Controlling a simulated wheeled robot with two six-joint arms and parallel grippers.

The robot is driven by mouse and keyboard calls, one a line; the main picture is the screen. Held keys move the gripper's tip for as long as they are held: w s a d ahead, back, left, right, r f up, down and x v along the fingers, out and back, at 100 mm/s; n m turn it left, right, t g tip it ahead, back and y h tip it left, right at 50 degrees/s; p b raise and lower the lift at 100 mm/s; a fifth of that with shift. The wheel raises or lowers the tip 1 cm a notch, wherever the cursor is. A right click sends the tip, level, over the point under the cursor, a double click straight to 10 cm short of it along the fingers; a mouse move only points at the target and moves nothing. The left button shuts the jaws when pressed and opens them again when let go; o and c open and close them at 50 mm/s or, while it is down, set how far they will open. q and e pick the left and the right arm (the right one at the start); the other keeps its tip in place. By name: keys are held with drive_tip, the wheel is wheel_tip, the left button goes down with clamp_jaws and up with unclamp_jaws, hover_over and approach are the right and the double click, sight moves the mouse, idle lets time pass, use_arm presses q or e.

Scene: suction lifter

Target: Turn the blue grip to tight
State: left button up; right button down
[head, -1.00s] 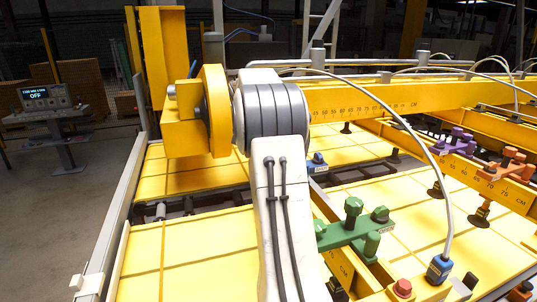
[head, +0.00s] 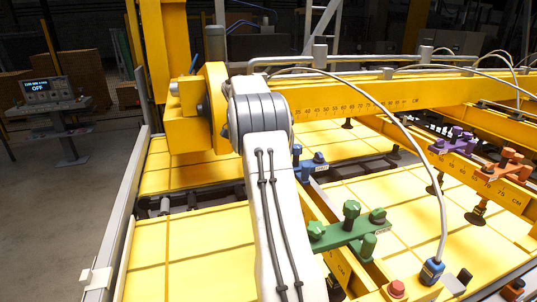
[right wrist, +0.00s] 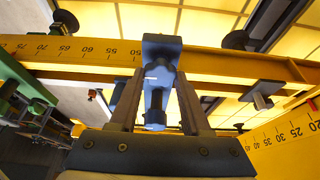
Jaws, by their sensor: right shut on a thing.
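The blue grip shows in the right wrist view as a blue clamp piece (right wrist: 162,47) with a narrow blue stem, on a yellow scaled beam (right wrist: 105,50). My right gripper (right wrist: 158,92) has a finger on each side of the blue stem and is shut on it. In the head view the blue clamp (head: 316,166) stands beside my white arm, which hides part of it and the right gripper. My left gripper is not in view. I cannot read any tight mark.
A green clamp (head: 348,236) with several knobs stands close on the right. Purple (head: 456,142) and orange (head: 505,168) clamps sit farther right. A display (head: 50,90) at the left reads OFF.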

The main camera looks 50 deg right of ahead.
idle(0.3)
drive_tip(key=shift+c, duration=1.8)
unclamp_jaws()
drive_tip(key=shift+w+a+r, duration=0.1)
drive_tip(key=shift+r, duration=0.2)
drive_tip(key=v, duration=0.9)
drive_tip(key=shift+r, duration=0.4)
drive_tip(key=shift+a, duration=0.2)
